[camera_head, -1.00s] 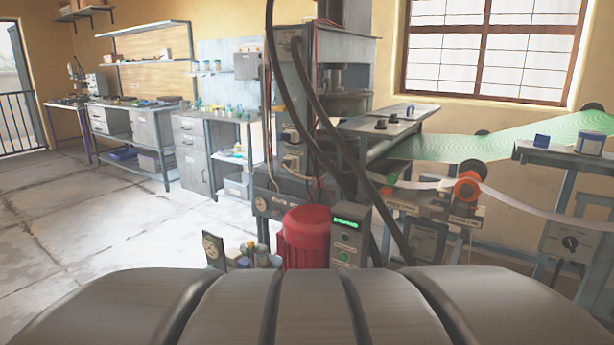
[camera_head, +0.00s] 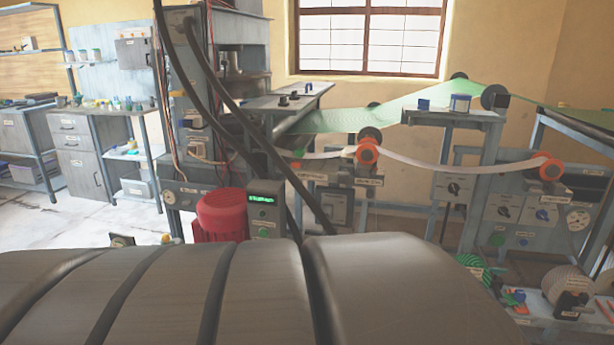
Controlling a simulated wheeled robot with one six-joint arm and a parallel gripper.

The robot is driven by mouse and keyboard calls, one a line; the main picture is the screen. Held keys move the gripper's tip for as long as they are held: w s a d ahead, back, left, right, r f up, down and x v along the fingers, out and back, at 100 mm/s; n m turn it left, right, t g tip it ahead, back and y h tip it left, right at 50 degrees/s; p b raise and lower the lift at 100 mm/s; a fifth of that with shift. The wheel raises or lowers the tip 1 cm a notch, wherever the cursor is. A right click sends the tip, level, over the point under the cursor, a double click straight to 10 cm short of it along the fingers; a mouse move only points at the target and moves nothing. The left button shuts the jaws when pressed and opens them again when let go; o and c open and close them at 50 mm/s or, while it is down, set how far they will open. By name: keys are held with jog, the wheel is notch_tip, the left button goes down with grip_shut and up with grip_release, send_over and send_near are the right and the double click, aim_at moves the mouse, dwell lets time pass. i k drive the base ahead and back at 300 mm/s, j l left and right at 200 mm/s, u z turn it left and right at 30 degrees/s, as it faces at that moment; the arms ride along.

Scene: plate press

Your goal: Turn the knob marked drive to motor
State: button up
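Several rotary knobs show on grey control boxes at the right, and their labels are too small to read, so I cannot tell which is marked drive. One black knob is on a box (camera_head: 453,188) under the small table. A black knob or handle also sits on a small unit (camera_head: 571,303) at the lower right. My gripper is not in view; a large grey part of my own arm fills the lower foreground.
A red motor (camera_head: 222,213) stands beside a grey box with a lit green display (camera_head: 264,207). A green web (camera_head: 385,115) and orange rollers (camera_head: 367,155) run rightward. Open floor (camera_head: 60,222) lies at the left.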

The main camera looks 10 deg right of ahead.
aim_at(501, 210)
jog(key=z, duration=1.8)
jog(key=i+j+z, duration=0.3)
jog(key=i+j, duration=0.15)
jog(key=i, duration=0.35)
jog(key=i+j+z, duration=0.35)
jog(key=i+j, duration=0.25)
jog(key=i, duration=0.15)
